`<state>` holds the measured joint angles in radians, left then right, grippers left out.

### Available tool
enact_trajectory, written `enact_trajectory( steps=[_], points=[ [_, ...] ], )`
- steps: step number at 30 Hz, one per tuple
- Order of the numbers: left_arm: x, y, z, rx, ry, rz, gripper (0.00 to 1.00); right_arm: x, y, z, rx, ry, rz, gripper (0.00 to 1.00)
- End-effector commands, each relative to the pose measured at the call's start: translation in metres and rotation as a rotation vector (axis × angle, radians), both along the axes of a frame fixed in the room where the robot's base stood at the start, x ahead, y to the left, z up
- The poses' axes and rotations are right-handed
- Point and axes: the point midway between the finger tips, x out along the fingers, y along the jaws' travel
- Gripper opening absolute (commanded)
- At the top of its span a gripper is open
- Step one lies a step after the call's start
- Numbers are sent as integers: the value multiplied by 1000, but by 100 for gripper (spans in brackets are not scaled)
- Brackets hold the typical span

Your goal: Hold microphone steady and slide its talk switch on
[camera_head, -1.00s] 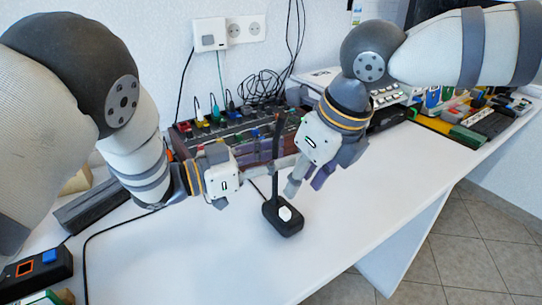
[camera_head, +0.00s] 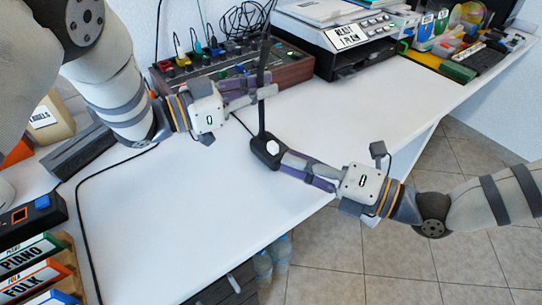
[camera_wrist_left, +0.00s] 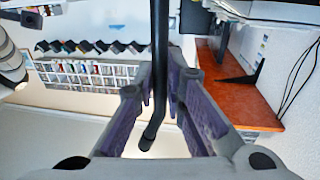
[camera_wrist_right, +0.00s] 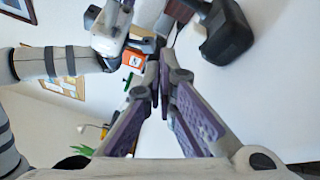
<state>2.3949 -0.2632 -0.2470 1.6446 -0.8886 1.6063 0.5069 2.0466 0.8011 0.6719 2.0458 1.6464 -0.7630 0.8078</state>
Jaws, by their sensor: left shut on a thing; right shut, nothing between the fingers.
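The microphone is a thin black stem (camera_head: 262,112) standing upright on a black base (camera_head: 262,158) on the white table. A white switch (camera_head: 272,147) shows on the base's top. My left gripper (camera_head: 264,88) is shut on the stem above the base; the stem (camera_wrist_left: 158,50) also runs between its fingers in the left wrist view. My right gripper (camera_head: 284,156) is shut and empty, its tips at the base's right side; I cannot tell whether they touch. In the right wrist view the base (camera_wrist_right: 228,38) lies right of these fingertips (camera_wrist_right: 158,68), switch not visible.
A mixer with colored knobs (camera_head: 292,70) stands behind the microphone, with a printer-like device (camera_head: 350,42) to its right. A black cable (camera_head: 84,222) crosses the left side of the table. Labelled boxes (camera_head: 38,258) stand at the front left. The table front middle is clear.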

Motion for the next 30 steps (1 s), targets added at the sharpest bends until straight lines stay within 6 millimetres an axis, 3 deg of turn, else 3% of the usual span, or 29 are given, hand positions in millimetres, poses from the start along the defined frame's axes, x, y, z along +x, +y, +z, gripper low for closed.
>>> enact_trajectory(
  steps=[3, 8, 15, 19, 30],
  points=[
    [0, 0, -1, 1, 0, 0, 0, -36, -6, -18, 183, 252, -34, 0],
    [0, 0, 0, 1, 0, 0, 0, -49, -10, -23, 265, 359, -53, 0],
    [0, 0, 0, 1, 0, 0, 0, -48, -8, -22, 262, 355, -51, 0],
    [0, 0, 0, 1, 0, 0, 0, -42, 2, -23, 260, 354, -48, 0],
    [0, 0, 0, 1, 0, 0, 0, 0, 70, -23, 258, 352, -47, 0]
  ],
)
